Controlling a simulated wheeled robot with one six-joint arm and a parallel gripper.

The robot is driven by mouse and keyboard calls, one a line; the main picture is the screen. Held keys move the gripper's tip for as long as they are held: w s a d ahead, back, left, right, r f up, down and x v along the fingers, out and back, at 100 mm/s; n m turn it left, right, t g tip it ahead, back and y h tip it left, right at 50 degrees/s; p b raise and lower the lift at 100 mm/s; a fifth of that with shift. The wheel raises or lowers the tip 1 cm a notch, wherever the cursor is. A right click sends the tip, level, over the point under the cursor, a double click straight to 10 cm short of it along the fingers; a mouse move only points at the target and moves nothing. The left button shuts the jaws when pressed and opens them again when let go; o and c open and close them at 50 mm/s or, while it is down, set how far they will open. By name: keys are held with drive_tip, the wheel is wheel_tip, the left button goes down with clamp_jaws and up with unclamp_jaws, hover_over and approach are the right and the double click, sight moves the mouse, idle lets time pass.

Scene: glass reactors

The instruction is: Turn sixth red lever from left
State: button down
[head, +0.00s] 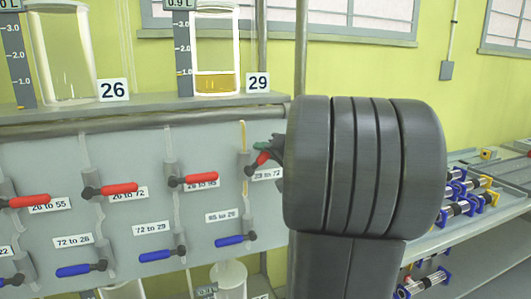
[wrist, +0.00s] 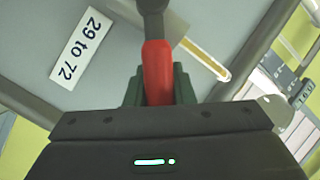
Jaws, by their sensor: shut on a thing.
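The red lever (head: 263,158) above the "29 to 72" label (head: 267,173) is the rightmost red lever in the head view. It slants up to the right from its dark pivot, while the other red levers lie nearly level. My gripper (head: 273,150) is shut on this lever, and my wrist housing hides whatever is behind it. In the wrist view the red lever (wrist: 157,70) stands between the dark green fingers of my gripper (wrist: 158,90), and the "29 to 72" label (wrist: 81,48) is to its left.
Other red levers (head: 201,179) are in a row to the left, with blue levers (head: 235,239) below. Glass vessels 26 (head: 70,60) and 29 (head: 215,50) stand on the shelf above; vessel 29 holds yellow liquid. A rack (head: 460,200) with blue-ended parts is at the right.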

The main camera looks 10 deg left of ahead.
drive_tip(key=c, duration=1.2)
unclamp_jaws()
drive_tip(key=shift+c, duration=0.2)
drive_tip(key=b+v, duration=0.1)
drive_tip(key=v, duration=1.2)
drive_tip(key=shift+s+d, duration=0.25)
drive_tip(key=shift+d, duration=0.1)
